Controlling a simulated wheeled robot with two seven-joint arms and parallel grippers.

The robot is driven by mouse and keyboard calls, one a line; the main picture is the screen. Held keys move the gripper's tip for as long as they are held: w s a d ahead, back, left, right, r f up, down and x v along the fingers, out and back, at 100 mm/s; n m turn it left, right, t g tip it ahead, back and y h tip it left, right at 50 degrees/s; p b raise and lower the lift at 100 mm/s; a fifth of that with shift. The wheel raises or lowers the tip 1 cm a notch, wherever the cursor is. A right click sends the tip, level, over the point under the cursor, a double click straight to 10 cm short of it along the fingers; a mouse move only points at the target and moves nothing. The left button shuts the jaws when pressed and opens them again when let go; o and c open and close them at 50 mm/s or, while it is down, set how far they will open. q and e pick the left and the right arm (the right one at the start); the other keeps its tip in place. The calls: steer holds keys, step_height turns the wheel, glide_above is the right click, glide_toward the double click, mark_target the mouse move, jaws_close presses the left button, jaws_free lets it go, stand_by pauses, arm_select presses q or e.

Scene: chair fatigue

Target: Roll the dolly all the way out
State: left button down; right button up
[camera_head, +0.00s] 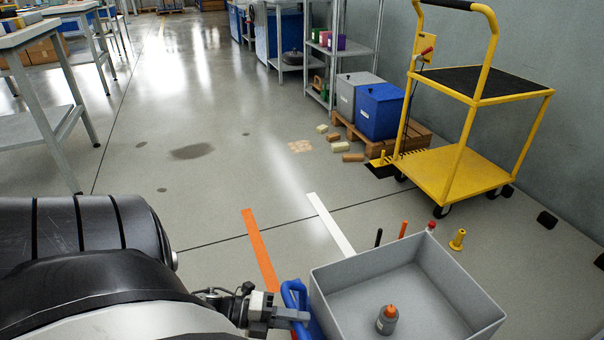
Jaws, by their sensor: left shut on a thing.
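My left gripper (296,314) is at the bottom centre, shut on a blue handle (291,292) at the left side of a grey open bin (462,282). What carries the bin is below the picture edge, so I cannot see a dolly base or wheels under it. A grey bottle with an orange cap (387,321) stands inside the bin. My right gripper is not in view.
A yellow two-deck cart (455,175) on wheels stands by the right wall. A pallet (415,137) holds a grey and a blue box. Small blocks (341,146) lie nearby. Orange (259,247) and white (329,222) strips mark the floor. The middle floor is largely clear.

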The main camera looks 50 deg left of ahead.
arm_select(q)
steer(key=shift+s+a, duration=0.15)
steer(key=shift+s, duration=0.45)
steer(key=shift+s+a, duration=0.1)
steer(key=c, duration=1.3)
jaws_free()
steer(key=v, duration=1.6)
steer(key=shift+p, duration=0.45)
